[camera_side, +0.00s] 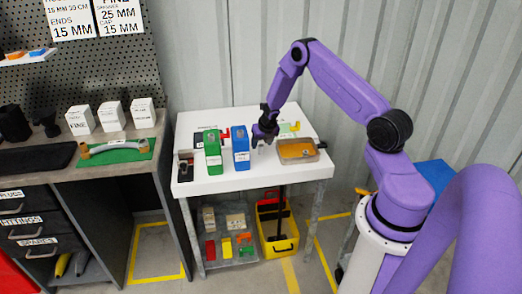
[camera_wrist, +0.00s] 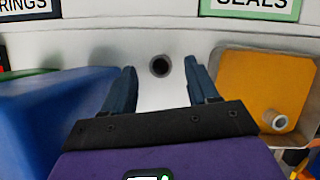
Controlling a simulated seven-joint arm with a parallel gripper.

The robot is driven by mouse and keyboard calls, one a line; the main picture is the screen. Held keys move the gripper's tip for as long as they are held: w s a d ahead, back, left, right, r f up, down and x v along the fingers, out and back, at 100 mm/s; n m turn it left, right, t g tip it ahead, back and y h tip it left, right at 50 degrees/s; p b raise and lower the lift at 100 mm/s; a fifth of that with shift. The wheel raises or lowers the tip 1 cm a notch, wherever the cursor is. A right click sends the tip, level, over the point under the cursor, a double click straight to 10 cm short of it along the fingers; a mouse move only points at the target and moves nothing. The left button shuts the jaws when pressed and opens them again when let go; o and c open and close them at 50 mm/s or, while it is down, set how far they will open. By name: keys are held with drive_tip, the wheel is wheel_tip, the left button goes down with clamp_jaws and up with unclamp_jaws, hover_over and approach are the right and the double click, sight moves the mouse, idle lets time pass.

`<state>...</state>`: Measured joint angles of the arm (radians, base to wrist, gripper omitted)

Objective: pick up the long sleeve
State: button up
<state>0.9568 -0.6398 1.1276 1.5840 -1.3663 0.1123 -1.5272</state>
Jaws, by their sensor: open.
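In the wrist view a grey tube (camera_wrist: 160,66) with a dark bore shows end-on on the white table, between my fingertips. It looks upright and may be the long sleeve; its length cannot be judged from above. In the side view my gripper (camera_side: 262,135) points down over the table, between the blue pump body and the tray. In the wrist view my gripper (camera_wrist: 160,78) is open, with its fingers on either side of the tube and clear gaps showing. A second pale, short-looking sleeve (camera_wrist: 275,120) lies in the orange-bottomed tray.
A blue pump body (camera_side: 240,148) stands close left of my gripper, with a green one (camera_side: 212,152) beyond it. The metal tray (camera_side: 298,151) is close on the right. Sign cards, including a seals card (camera_wrist: 250,6), stand behind. The front of the table is clear.

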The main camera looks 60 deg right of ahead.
sight(261, 145)
drive_tip(key=shift+x, duration=1.7)
drive_tip(key=shift+d, duration=0.1)
drive_tip(key=shift+c, duration=0.2)
clamp_jaws()
drive_tip(key=shift+r, duration=0.15)
